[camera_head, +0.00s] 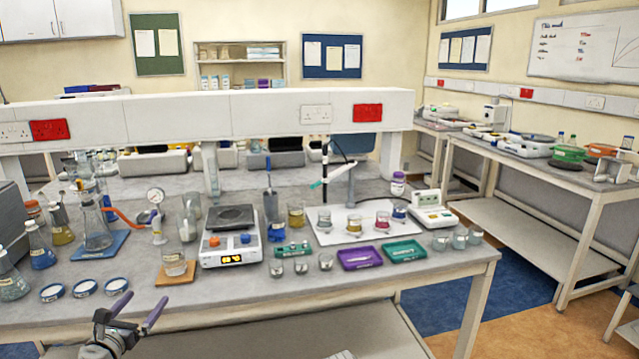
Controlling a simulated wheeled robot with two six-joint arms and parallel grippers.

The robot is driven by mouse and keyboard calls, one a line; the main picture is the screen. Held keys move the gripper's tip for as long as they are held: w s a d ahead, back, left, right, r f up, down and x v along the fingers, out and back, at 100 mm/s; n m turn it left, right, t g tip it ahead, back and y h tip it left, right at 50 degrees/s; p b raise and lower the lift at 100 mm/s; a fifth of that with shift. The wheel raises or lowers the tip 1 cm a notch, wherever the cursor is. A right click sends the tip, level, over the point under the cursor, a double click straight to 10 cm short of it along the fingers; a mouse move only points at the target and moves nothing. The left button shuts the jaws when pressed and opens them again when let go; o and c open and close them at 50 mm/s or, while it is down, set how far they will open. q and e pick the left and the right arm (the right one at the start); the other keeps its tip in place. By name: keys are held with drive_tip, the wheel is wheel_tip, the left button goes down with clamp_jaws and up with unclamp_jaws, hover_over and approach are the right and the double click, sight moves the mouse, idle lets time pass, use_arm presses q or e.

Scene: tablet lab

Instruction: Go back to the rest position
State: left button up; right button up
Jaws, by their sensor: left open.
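My left gripper (136,312) is in the camera_head view at the lower left, in front of the bench's front edge. Its two purple-tipped fingers are spread apart, with nothing between them. It is apart from the things on the bench (400,295). My right gripper does not show in this view.
Near the front edge stand several small lidded dishes (84,288), a beaker (174,262) on an orange mat, a hotplate (231,245), a purple tray (360,257) and a green tray (404,250). Flasks (95,230) crowd the left.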

use_arm(q)
drive_tip(key=s+d+f+m+g+h+p, duration=0.2)
drive_tip(key=d+f+m+g, duration=0.15)
drive_tip(key=d+m, duration=0.55)
drive_tip(key=s+d+f+m+g+h+p, duration=0.15)
drive_tip(key=d+m+g, duration=0.35)
drive_tip(key=d, duration=0.7)
drive_tip(key=s+d+f+m+g+h+p, duration=0.1)
drive_tip(key=d+f+m+g+h+p, duration=0.2)
drive_tip(key=d+m, duration=0.65)
drive_tip(key=s+d+f+m+g+y+p, duration=0.1)
drive_tip(key=s+d+m+g+y+p, duration=0.1)
drive_tip(key=s+m, duration=0.4)
drive_tip(key=s+d+f+m+g+y+p, duration=0.1)
drive_tip(key=s+d+m+g+y, duration=0.1)
drive_tip(key=s+m+g+y, duration=0.2)
drive_tip(key=shift+s+d+f+m+y+p, duration=0.4)
drive_tip(key=shift+s+m+y, duration=1.15)
drive_tip(key=shift+m, duration=0.9)
drive_tip(key=shift+s+g, duration=0.1)
drive_tip(key=shift+g, duration=0.15)
